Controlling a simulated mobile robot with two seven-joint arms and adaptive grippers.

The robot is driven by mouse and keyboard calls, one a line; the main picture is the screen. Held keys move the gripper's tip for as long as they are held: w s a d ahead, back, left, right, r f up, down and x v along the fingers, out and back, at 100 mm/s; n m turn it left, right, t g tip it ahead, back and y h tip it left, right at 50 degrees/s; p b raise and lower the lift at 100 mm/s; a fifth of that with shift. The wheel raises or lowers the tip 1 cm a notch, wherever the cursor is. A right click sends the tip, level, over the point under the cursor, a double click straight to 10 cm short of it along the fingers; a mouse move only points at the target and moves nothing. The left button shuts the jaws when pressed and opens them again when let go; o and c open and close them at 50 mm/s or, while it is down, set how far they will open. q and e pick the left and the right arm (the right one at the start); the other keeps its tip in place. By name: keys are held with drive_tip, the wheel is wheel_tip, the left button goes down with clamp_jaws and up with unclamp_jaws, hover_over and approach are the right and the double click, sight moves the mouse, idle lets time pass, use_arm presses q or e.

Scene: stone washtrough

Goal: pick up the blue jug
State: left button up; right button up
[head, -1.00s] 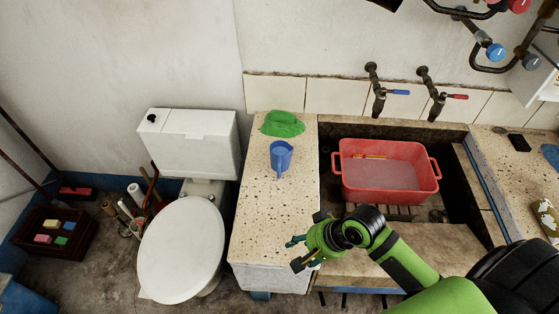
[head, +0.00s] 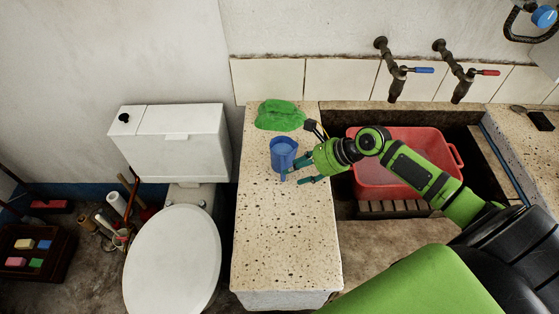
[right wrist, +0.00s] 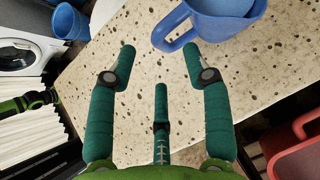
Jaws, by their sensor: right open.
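The blue jug (head: 283,152) stands upright on the speckled stone counter (head: 275,235), just in front of a green cloth. My right gripper (head: 293,172) is open and empty, with its fingers pointing left at the jug's front right side. In the right wrist view the jug (right wrist: 228,24) is at the top, beyond and to the right of the gripper (right wrist: 160,54). Its handle (right wrist: 172,28) faces the fingers and lies ahead of the gap between them. I cannot tell whether a fingertip touches the jug. My left gripper is not in view.
The green cloth (head: 281,114) lies behind the jug. A red basin (head: 385,182) sits in the trough, partly behind my right arm. Two taps (head: 396,82) (head: 460,85) hang over it. A toilet (head: 172,250) stands left. The counter's front part is clear.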

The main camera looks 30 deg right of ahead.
sight(283, 180)
drive_tip(key=shift+p+x, duration=0.3)
drive_tip(key=shift+x, duration=0.75)
drive_tip(key=shift+w+a+f, duration=0.35)
drive_tip(key=shift+a+f, duration=0.05)
drive_tip(key=shift+f, duration=0.1)
drive_tip(key=x, duration=0.2)
drive_tip(key=shift+a+f, duration=0.2)
drive_tip(key=shift+f, duration=0.15)
drive_tip(key=shift+w+f, duration=0.15)
drive_tip(key=c, duration=0.8)
clamp_jaws()
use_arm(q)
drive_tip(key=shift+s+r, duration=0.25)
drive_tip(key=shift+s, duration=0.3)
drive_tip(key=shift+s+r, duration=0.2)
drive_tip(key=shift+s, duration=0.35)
